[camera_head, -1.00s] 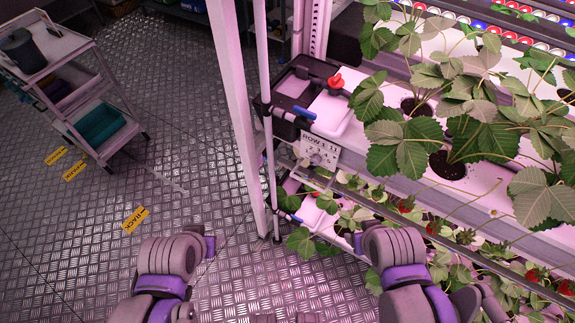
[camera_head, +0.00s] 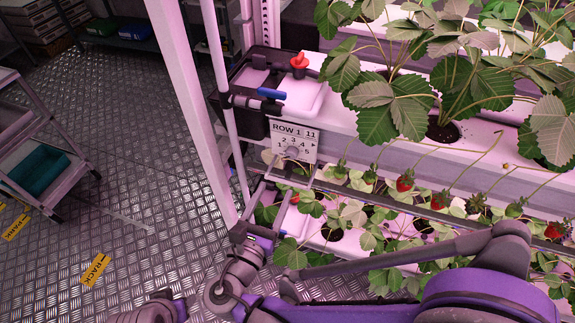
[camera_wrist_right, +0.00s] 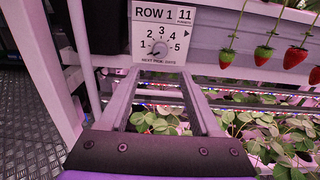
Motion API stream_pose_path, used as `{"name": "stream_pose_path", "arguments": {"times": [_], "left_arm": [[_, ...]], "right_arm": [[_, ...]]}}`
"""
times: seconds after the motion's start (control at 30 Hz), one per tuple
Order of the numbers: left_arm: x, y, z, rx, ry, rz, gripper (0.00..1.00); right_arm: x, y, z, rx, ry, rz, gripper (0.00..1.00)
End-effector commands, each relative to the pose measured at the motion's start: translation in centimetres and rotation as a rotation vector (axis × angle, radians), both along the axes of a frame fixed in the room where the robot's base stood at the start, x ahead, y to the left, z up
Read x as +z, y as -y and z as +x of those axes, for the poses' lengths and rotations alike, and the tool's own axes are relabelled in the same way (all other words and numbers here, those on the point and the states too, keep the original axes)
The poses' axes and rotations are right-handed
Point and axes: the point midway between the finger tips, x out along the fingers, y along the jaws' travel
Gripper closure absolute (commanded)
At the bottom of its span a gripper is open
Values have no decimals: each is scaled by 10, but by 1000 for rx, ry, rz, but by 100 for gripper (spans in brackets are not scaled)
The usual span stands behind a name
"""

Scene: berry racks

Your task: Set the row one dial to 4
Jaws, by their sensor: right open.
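The row one dial (camera_head: 292,152) is a small grey round knob on a white plate (camera_head: 309,136) marked "ROW 1" and "11", with numbers 1 to 5 around it. In the right wrist view the dial (camera_wrist_right: 158,48) faces me just beyond the fingertips; 1 is at its left, 3 at its top and 5 at its right. I cannot tell its setting for certain. My right gripper (camera_head: 288,173) is open and empty in front of the plate's lower part; in the wrist view its fingers (camera_wrist_right: 160,78) stand apart below the dial. My left gripper is out of view.
Strawberry plants and hanging berries (camera_head: 405,182) are to the right. A cart (camera_head: 38,165) stands on the open floor at left.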

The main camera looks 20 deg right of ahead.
Motion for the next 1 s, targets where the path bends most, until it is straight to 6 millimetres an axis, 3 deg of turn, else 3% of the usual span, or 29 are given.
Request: {"name": "stream_pose_path", "arguments": {"times": [0.6,1.0], "left_arm": [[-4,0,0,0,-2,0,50],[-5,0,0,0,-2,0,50]], "right_arm": [[1,55,80,-3,1,-2,36],[1,60,88,-1,1,-1,36]]}}
